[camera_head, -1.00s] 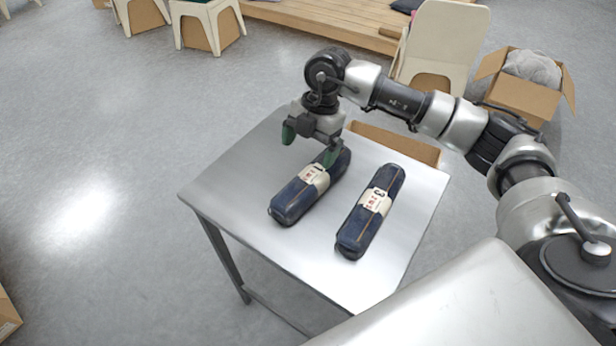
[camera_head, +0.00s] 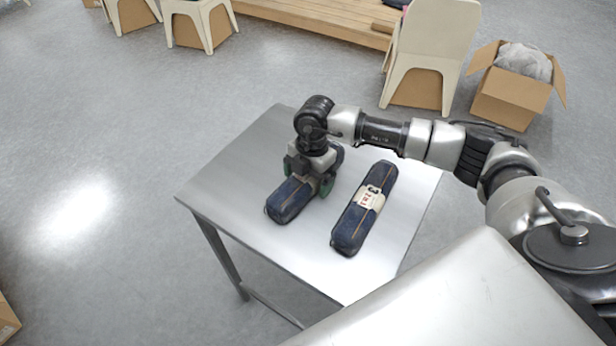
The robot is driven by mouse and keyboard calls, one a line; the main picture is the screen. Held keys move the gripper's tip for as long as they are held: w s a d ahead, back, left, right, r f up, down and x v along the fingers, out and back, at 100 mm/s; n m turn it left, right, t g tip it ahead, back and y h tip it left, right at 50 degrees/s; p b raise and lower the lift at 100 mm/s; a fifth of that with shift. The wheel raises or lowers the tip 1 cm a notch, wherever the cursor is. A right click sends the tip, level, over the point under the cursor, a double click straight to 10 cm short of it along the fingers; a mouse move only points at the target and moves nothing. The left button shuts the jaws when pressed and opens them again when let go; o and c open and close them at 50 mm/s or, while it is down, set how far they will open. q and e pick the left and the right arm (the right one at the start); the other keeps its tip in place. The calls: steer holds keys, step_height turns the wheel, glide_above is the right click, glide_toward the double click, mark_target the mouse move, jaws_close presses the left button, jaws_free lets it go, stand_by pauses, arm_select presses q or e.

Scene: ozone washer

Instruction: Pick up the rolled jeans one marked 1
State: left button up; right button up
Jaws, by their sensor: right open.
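Two dark blue rolled jeans lie side by side on the metal table (camera_head: 240,185). The left roll, rolled jeans 1 (camera_head: 287,203), is mostly under my right gripper (camera_head: 307,182); its label is largely hidden now. The gripper points down over its middle, with green fingertips apart on either side of the roll. The right roll (camera_head: 350,228) lies apart from the gripper and has a white label with red marks, which reads as 3 in the earlier frame. My left gripper is not in view.
A cardboard box (camera_head: 508,100) with a grey bundle stands on the floor at upper right, near a cream chair (camera_head: 430,45). A wooden platform (camera_head: 310,22) lies at the back. The table's left part is bare.

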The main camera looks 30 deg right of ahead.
steer(key=shift+f, duration=0.1)
steer(key=shift+c, duration=0.4)
steer(key=c, duration=1.1)
steer(key=shift+w, duration=0.1)
steer(key=shift+c, duration=0.2)
